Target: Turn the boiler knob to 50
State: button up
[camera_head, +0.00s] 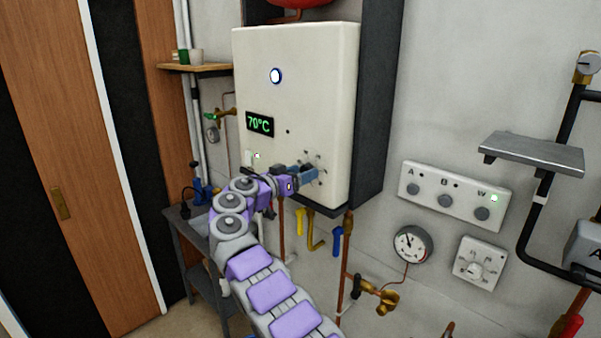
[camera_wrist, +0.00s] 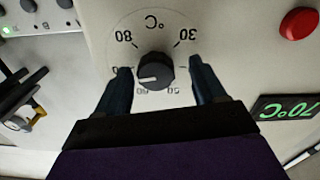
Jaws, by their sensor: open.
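The boiler (camera_head: 295,75) is a cream box on the wall, and its green display (camera_head: 260,124) reads 70°C. The dark round boiler knob (camera_wrist: 155,72) shows in the wrist view, where the picture is upside down. Its dial carries °C and numbers including 80 and 30; some others are partly hidden by a finger. A pale mark on the knob points to the picture's left, toward the partly covered number. My gripper (camera_head: 308,171) is at the lower front of the boiler. Its blue fingers are open on either side of the knob, with gaps visible.
A red button (camera_wrist: 299,24) lies near the knob in the wrist view. Right of the boiler are a switch panel (camera_head: 453,195), a round gauge (camera_head: 413,246), a small dial (camera_head: 480,263) and a metal shelf (camera_head: 532,153). Pipes and valves hang below the boiler.

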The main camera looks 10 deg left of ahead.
jog(key=shift+c, duration=0.2)
jog(key=shift+d+r, duration=0.1)
jog(key=shift+d, duration=0.15)
jog(key=c, duration=0.6)
jog(key=shift+a, duration=0.1)
jog(key=c, duration=0.4)
